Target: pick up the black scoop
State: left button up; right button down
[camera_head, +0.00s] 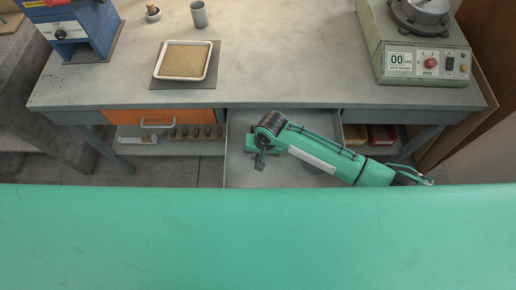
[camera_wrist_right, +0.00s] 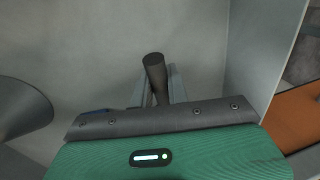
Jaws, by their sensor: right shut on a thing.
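The black scoop shows in the right wrist view as a dark round handle (camera_wrist_right: 155,72) standing up between the two grey fingers of my right gripper (camera_wrist_right: 158,92). The fingers are shut on it. The rest of the scoop is hidden behind the gripper body. In the head view my right gripper (camera_head: 259,160) is over the open middle drawer (camera_head: 240,130) of the bench. A small dark piece shows there, but I cannot tell finger from scoop. My left gripper is not in view.
A grey round container (camera_wrist_right: 22,105) is left of the gripper in the wrist view. The drawer walls are close around the hand. The benchtop (camera_head: 290,60) above holds a tray (camera_head: 157,72), a grey cup (camera_head: 199,14) and a machine with a display (camera_head: 425,62).

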notch_tip(320, 180, up, 20)
jog(key=shift+f, duration=0.15)
dwell(0.3)
dwell(0.4)
